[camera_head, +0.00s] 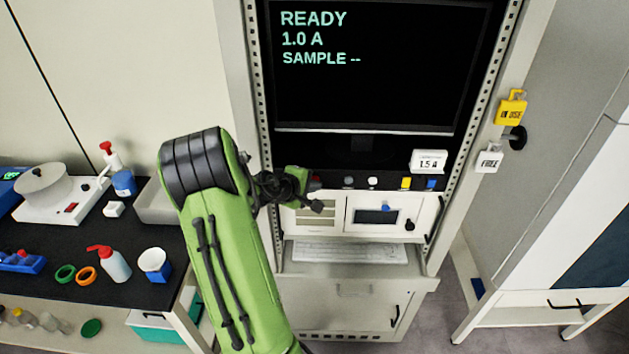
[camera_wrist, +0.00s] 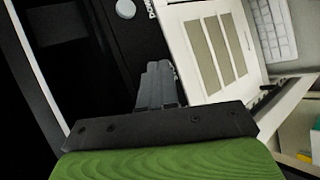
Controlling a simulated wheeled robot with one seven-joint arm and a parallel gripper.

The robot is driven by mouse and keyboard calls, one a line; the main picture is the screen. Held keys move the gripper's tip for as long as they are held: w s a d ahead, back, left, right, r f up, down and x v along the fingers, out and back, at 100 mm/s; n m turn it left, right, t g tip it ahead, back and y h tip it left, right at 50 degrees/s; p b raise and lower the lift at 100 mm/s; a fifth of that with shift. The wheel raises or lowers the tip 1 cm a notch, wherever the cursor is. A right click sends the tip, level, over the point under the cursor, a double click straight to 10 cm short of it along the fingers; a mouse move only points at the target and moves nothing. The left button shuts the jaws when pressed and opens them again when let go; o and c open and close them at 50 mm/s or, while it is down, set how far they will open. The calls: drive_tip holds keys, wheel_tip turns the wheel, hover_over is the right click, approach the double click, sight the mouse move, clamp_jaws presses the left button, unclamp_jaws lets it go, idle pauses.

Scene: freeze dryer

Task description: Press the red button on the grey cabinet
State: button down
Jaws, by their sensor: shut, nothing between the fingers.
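The grey cabinet (camera_head: 247,95) is a tall rack with a black screen and a strip of coloured buttons below it. The red button (camera_head: 316,181) shows as a small dark red spot at the left end of that strip, right beside my gripper and partly covered by it. My gripper (camera_head: 309,186) is in front of the strip's left end. In the wrist view its grey fingers (camera_wrist: 160,72) are together and empty, pointing at the dark panel. The red button is not visible in the wrist view, and I cannot tell whether the fingertips touch it.
Along the strip are a grey button (camera_head: 348,181), a white one (camera_head: 372,181), a yellow one (camera_head: 406,183) and a blue one (camera_head: 430,184). A keyboard (camera_head: 350,252) lies below. A cluttered black bench (camera_head: 60,238) is left.

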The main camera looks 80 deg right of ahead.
drive_tip(key=s+a+b, duration=0.1)
drive_tip(key=a+b, duration=0.1)
drive_tip(key=a, duration=0.5)
drive_tip(key=shift+s+b, duration=0.3)
idle(0.3)
drive_tip(key=shift+w, duration=0.1)
idle(0.7)
